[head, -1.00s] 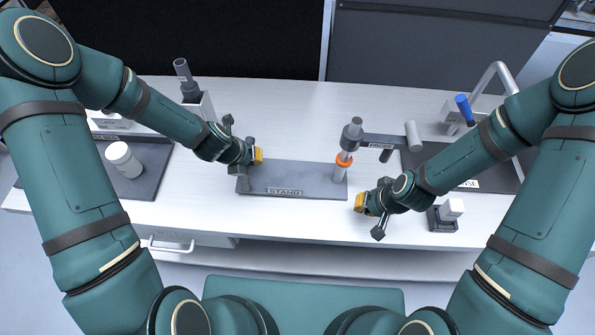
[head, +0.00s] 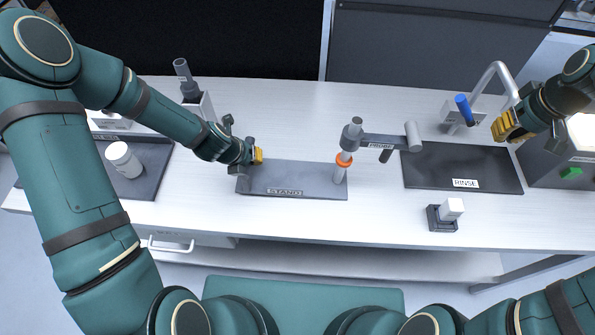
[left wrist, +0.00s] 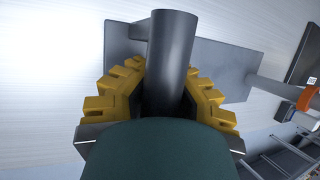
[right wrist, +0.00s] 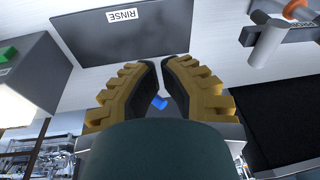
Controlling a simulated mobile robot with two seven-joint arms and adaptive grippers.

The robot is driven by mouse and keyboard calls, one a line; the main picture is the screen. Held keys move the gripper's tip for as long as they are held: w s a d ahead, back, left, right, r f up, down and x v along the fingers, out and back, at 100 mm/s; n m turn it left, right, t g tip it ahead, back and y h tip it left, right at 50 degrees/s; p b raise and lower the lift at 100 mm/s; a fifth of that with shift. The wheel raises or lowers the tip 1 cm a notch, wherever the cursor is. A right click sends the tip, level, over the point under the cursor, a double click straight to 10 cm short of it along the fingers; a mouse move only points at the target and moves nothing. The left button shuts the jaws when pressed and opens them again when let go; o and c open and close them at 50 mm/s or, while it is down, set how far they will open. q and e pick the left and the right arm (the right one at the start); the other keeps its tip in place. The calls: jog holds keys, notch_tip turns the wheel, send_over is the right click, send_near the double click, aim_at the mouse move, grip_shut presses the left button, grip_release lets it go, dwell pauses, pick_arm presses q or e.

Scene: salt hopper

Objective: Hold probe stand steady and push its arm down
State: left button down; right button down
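The probe stand has a grey base plate (head: 300,180) labelled STAND and an upright pole at its right end with an orange ring (head: 344,160). Its dark arm (head: 380,141), labelled PROBE, reaches right from the pole and ends in a light grey upright cylinder (head: 413,136). My left gripper (head: 257,155) is at the base's left end, shut around a dark post (left wrist: 170,60) that shows between its fingers in the left wrist view. My right gripper (head: 503,127) is empty, partly open with a narrow gap, at the right beyond the rinse mat, away from the arm.
A dark mat (head: 450,170) labelled RINSE lies right of the stand. Behind it stands a tap with a blue lever (head: 464,105). A small block holder (head: 446,216) sits in front. A box with a green button (head: 571,172) is far right. A white jar (head: 122,158) stands left.

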jog(key=g, duration=0.2)
send_near(415, 132)
jog(key=shift+a+f+m+h, duration=0.15)
jog(key=shift+m+h, duration=0.15)
jog(key=shift+m, duration=0.1)
jog(key=shift+a+f, duration=0.15)
jog(key=shift+f, duration=1.6)
jog(key=shift+a+f, duration=0.1)
jog(key=shift+f, duration=1.6)
jog(key=shift+f, duration=0.15)
